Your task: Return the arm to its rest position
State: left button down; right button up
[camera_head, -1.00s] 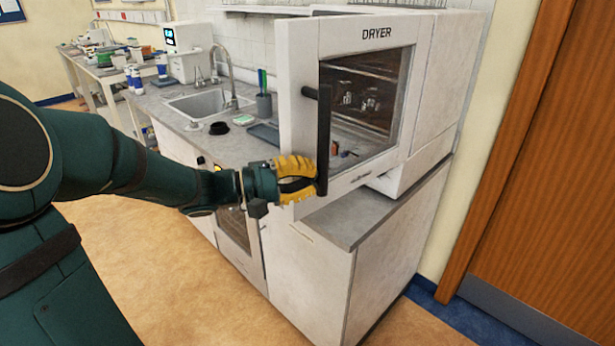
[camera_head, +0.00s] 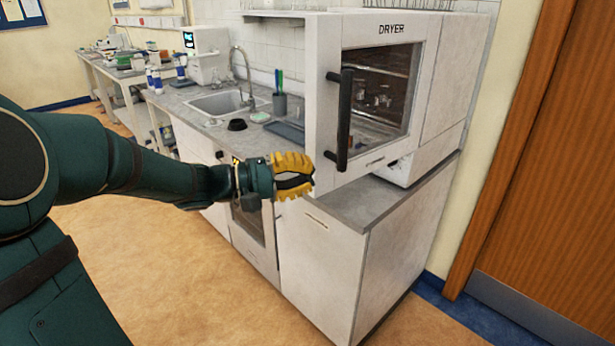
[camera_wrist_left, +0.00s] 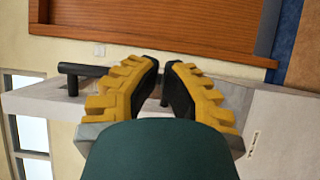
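My left arm reaches in from the left in the head view. My left gripper (camera_head: 311,180), with yellow ribbed fingers, is in front of the white dryer (camera_head: 413,60), below and left of its black handle (camera_head: 345,120), and apart from it. In the left wrist view the two fingers (camera_wrist_left: 161,72) stand with a narrow gap between them and nothing held. A black handle (camera_wrist_left: 80,69) shows beyond the left finger there. My right gripper is not in view.
The dryer stands on a grey worktop (camera_head: 375,200) over white cabinets (camera_head: 315,265). A sink (camera_head: 222,102), a dark cup (camera_head: 279,105) and small items lie left of it. A wooden door (camera_head: 550,150) is at the right. The floor (camera_head: 180,270) is clear.

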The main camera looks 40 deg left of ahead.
pick_arm(q)
jog(key=d+f+g+y, duration=0.1)
jog(key=d+f+g, duration=0.2)
jog(key=f, duration=0.5)
jog(key=s+d+f+g+y, duration=0.1)
jog(key=d+f+g, duration=0.2)
jog(key=f, duration=0.5)
jog(key=d+f+g+y, duration=0.1)
jog(key=d+f+g, duration=0.2)
jog(key=f, duration=0.5)
jog(key=s+d+f+m+g+y, duration=0.1)
jog(key=s+d+f+m, duration=0.1)
jog(key=f, duration=0.5)
jog(key=s+d+f+m+g+y, duration=0.1)
jog(key=s+d+f+m+y, duration=0.1)
jog(key=d+f, duration=0.4)
jog(key=s+d+f+m+y, duration=0.2)
jog(key=s+d+f+m, duration=0.2)
jog(key=f, duration=0.4)
jog(key=shift+s+d+f+g, duration=0.2)
jog(key=shift+s+f+g, duration=0.2)
jog(key=shift+s, duration=0.3)
